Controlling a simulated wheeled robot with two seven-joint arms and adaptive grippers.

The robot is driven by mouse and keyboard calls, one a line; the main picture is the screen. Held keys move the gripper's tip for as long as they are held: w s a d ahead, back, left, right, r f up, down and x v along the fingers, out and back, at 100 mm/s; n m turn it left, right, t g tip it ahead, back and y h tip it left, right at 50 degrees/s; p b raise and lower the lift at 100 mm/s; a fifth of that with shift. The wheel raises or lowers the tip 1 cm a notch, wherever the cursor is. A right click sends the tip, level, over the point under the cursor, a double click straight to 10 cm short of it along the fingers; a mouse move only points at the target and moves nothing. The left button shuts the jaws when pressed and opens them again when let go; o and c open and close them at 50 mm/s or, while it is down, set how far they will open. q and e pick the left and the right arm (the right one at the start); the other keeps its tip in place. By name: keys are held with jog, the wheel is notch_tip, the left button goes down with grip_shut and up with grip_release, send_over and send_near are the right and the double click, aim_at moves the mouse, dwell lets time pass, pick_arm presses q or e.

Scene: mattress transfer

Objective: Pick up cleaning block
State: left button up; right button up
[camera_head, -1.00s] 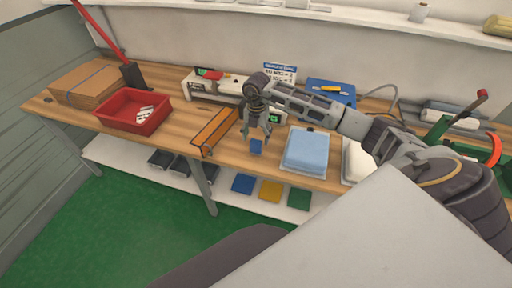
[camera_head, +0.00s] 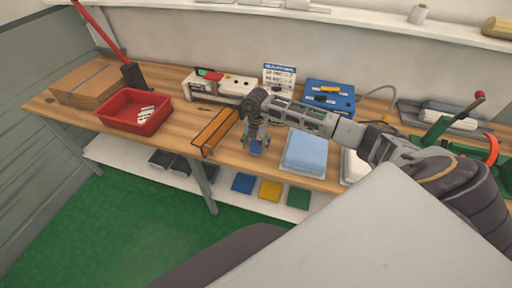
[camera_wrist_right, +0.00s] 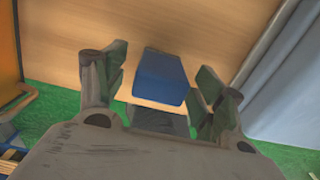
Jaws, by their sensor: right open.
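The cleaning block is a small blue block (camera_head: 256,147) on the wooden table near its front edge. It is partly hidden by my right gripper (camera_head: 257,144) in the head view. In the right wrist view the blue block (camera_wrist_right: 161,78) lies between the two open fingers of my right gripper (camera_wrist_right: 160,92), with a gap on each side. The fingers point down around it. My left gripper is not in view.
An orange-and-black bar (camera_head: 213,132) lies left of the block. A light blue folded mattress (camera_head: 305,151) lies to the right. A red bin (camera_head: 134,111) stands at the left. Behind are a white device (camera_head: 222,86) and a blue case (camera_head: 328,97).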

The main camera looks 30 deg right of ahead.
aim_at(256, 142)
jog(key=shift+f, duration=0.1)
jog(key=shift+c, duration=0.2)
jog(key=c, duration=1.1)
jog(key=shift+r+b, duration=0.75)
jog(key=shift+r, duration=4.3)
jog(key=o, duration=0.4)
jog(key=shift+c, duration=1.3)
